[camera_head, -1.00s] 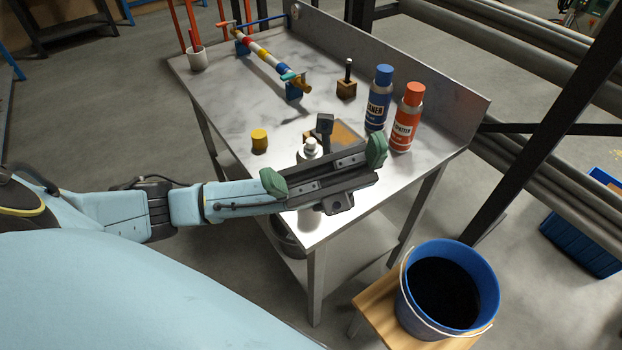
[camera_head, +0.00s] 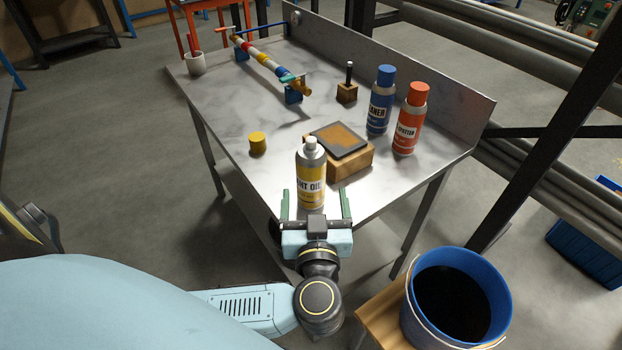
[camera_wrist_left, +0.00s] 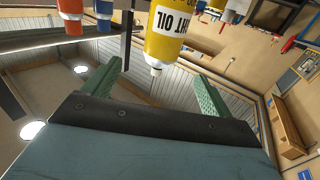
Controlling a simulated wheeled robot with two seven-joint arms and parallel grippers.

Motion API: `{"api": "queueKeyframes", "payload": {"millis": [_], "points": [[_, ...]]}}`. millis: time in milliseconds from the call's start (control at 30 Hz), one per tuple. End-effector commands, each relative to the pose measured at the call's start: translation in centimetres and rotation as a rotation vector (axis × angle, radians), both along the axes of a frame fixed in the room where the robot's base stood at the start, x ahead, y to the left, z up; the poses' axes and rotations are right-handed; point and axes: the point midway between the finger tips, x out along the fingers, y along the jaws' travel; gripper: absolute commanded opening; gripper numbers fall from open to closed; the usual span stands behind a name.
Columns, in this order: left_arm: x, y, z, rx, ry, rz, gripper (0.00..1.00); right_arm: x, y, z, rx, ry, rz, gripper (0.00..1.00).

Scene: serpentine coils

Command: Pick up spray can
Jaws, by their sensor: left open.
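A white and yellow spray can (camera_head: 311,178) labelled "...HT OIL" stands upright near the front edge of the metal table, its white nozzle bare. My left gripper (camera_head: 316,204) is open just in front of it. Its two green fingers point at the can, one toward each side, and grip nothing. In the left wrist view the picture is upside down, and the can (camera_wrist_left: 167,32) shows beyond and between the open fingers (camera_wrist_left: 157,76). A blue can (camera_head: 379,105) and an orange-capped can (camera_head: 408,125) stand at the right rear. My right gripper is not in view.
A wooden block with a dark-edged pad (camera_head: 350,165) sits just behind the can. A yellow cap (camera_head: 257,143) lies left. A striped rod on blue stands (camera_head: 265,64) is at the back. A blue bucket (camera_head: 409,305) stands on a stool at front right.

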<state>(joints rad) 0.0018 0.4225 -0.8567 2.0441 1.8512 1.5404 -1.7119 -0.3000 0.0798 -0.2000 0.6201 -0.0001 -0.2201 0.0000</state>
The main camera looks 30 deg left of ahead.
Motion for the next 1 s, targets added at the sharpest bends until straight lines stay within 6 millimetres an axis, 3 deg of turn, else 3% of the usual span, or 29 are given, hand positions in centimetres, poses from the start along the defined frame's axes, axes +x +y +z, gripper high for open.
{"api": "queueKeyframes", "payload": {"millis": [400,1000], "points": [[5.8,4.0,0.0,0.003,-0.001,0.002,0.85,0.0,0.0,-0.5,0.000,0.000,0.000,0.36],[10.6,7.7,-0.8,0.000,0.000,0.001,0.85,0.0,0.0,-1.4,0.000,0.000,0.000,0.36]]}}
